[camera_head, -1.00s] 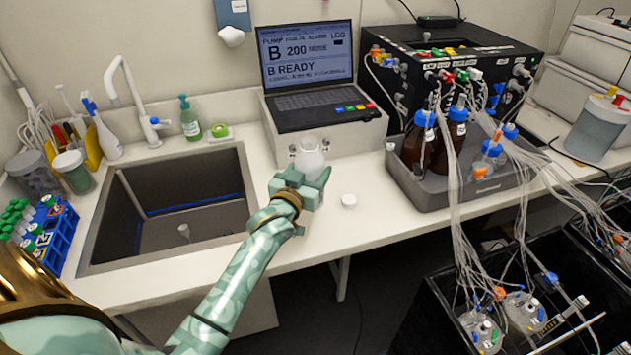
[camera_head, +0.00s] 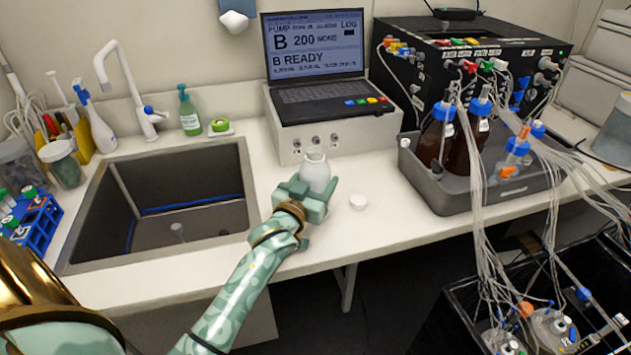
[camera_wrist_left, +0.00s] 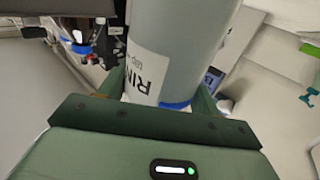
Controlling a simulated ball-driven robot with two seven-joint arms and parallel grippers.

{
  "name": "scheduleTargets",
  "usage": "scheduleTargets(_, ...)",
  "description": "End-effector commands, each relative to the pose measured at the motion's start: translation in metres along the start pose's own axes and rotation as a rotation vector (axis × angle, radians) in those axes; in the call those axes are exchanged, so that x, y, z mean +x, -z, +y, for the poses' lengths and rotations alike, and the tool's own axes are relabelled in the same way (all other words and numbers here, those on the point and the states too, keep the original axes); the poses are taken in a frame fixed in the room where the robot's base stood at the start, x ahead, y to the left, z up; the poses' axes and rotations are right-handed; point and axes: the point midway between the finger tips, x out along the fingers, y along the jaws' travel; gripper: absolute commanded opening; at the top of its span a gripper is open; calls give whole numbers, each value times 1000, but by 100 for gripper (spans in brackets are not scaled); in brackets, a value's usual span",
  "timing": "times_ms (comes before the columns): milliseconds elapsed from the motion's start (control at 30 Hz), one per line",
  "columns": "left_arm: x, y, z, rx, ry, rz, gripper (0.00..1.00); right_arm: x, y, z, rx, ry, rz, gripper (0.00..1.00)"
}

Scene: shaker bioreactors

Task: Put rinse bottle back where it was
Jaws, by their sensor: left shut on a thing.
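A small white cap (camera_head: 358,201) lies on the counter just right of the gripper. My right gripper is not in view.
A sink (camera_head: 246,190) lies left of my arm. A laptop on a white box (camera_head: 345,136) stands behind the bottle. A grey tray (camera_head: 440,194) with brown bottles and tubing is at right. The counter around the cap is clear.

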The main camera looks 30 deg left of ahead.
Motion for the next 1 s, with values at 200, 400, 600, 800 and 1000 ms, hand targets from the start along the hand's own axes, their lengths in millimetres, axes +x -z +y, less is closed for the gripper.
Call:
scheduleTargets(200, 0, -1, 0, 0, 0, 0, 85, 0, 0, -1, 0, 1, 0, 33)
scheduleTargets(400, 0, 2, 0, 1, 0, 1, 85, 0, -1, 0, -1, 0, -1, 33)
scheduleTargets(600, -29, 2, 0, 0, 0, -2, 85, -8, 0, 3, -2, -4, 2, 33)
scheduleTargets(800, -78, 2, 0, -1, 0, -3, 85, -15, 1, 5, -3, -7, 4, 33)
scheduleTargets(1000, -111, 2, 0, 0, 1, 0, 85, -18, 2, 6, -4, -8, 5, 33)
